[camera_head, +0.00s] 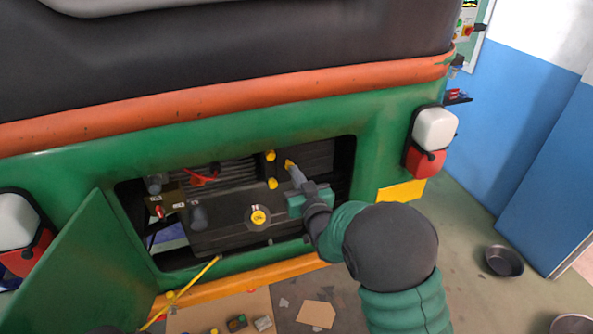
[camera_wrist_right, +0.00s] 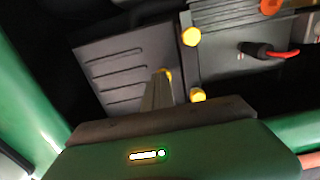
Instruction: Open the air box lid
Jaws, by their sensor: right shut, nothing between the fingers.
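The air box lid appears to be the dark ribbed panel (camera_head: 320,156) at the right end of the open engine bay; it also shows in the right wrist view (camera_wrist_right: 112,62). It looks closed. Yellow clips (camera_head: 271,155) line its left side in the head view, and two show beside it in the right wrist view (camera_wrist_right: 191,37). My right gripper (camera_head: 291,166) is shut and empty, its tips at a yellow clip on the panel; whether they touch it I cannot tell. The gripper hides part of the panel. My left gripper is not in view.
The green rickshaw body (camera_head: 385,140) frames the bay tightly. A green flap (camera_head: 85,260) hangs open at lower left, with a yellow rod (camera_head: 190,285) beside it. A black engine cover with a yellow cap (camera_head: 258,217) is left of my gripper. A bowl (camera_head: 504,261) stands on the floor at right.

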